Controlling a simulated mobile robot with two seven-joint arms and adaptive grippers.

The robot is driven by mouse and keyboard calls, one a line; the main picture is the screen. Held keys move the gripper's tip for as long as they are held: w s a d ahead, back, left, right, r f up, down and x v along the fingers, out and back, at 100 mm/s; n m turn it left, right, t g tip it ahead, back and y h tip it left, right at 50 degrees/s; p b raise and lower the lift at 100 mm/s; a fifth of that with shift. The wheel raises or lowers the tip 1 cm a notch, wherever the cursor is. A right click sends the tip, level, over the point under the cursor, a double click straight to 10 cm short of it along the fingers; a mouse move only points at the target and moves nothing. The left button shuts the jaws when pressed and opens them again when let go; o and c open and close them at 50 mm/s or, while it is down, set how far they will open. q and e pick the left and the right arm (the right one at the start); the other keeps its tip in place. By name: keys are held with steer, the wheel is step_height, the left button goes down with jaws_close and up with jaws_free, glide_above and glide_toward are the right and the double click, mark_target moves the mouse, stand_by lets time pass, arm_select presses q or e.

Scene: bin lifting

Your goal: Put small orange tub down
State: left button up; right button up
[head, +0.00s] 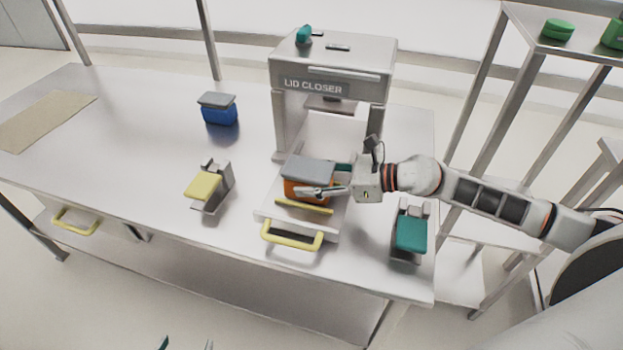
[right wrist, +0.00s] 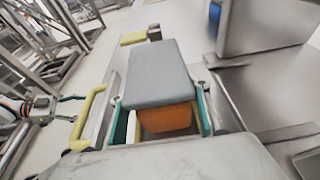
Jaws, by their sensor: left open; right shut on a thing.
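The small orange tub (head: 294,190) with a grey lid (head: 308,170) is at the lid closer's pulled-out tray (head: 268,212), in front of the machine. I cannot tell whether it touches the tray. My right gripper (head: 322,180) comes from the right and is shut on the tub. In the right wrist view the orange tub (right wrist: 166,118) sits between the two teal-padded fingers (right wrist: 162,116), under its grey lid (right wrist: 158,72). My left gripper (head: 186,345) shows only its fingertips at the bottom edge; it is open and empty, and also shows in the right wrist view (right wrist: 72,108).
The lid closer (head: 325,75) stands behind the tray, which has a yellow handle (head: 292,240). A blue tub (head: 220,114) stands at the back left. A yellow-topped holder (head: 205,186) and a teal-topped one (head: 410,234) flank the tray. The table's left part (head: 110,150) is mostly clear.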

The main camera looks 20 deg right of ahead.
steer(key=shift+f, duration=0.15)
steer(key=o, duration=1.5)
steer(key=shift+r, duration=0.2)
steer(key=shift+s+d, duration=0.15)
steer(key=shift+d, duration=0.15)
steer(key=b+v, duration=0.3)
steer(key=v, duration=0.8)
steer(key=shift+b, duration=0.35)
